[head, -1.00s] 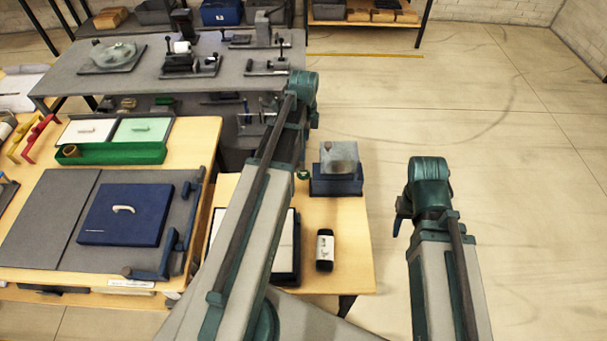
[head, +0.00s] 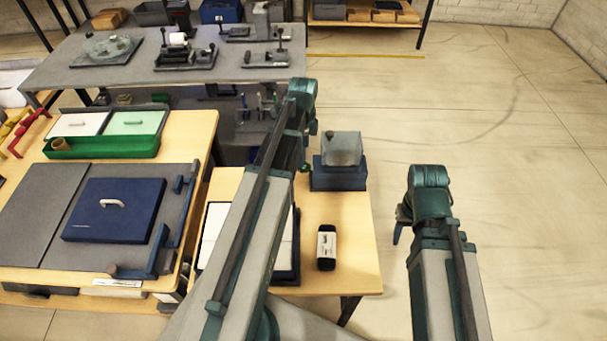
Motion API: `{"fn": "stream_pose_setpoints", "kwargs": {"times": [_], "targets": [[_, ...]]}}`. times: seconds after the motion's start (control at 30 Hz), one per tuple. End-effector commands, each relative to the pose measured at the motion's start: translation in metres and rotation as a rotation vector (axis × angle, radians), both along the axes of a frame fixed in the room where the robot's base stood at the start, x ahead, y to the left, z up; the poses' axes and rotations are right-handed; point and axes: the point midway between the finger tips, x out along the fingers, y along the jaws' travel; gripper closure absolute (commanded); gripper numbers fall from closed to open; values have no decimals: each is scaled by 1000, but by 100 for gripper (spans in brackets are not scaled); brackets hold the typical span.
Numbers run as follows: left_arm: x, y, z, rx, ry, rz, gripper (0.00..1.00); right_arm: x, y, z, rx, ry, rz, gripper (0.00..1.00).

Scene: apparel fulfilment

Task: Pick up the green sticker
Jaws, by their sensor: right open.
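My right gripper (head: 399,228) shows only in part beside my right arm, over the floor to the right of the small table, far from the tray. It is open, and I see nothing in it. My left arm crosses the middle of the view; its gripper is hidden behind it.
A blue lidded box (head: 113,210) lies on a grey board (head: 40,205) in front of the tray. The small wooden table (head: 350,265) holds a black-and-white device (head: 327,247) and a blue-based machine (head: 339,175). A grey bench (head: 215,72) stands behind. The floor at right is clear.

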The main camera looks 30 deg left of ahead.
Motion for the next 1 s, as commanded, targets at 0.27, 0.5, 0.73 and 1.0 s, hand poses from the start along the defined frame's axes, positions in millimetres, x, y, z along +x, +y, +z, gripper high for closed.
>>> {"fn": "stream_pose_setpoints", "kwargs": {"times": [0.27, 0.5, 0.73, 1.0], "targets": [[0, 0, -8, 0, 0, 0, 6, 0, 0, -8, 0, 0, 0, 50], [2, 0, -28, 0, 0, 0, 6, 0, 0, -27, 0, 0, 0, 50], [3, 1, -56, 0, 0, 0, 6, 0, 0, -56, 0, 0, 0, 50], [3, 1, -59, 0, 0, 0, 6, 0, 0, -58, 0, 0, 0, 50]]}}
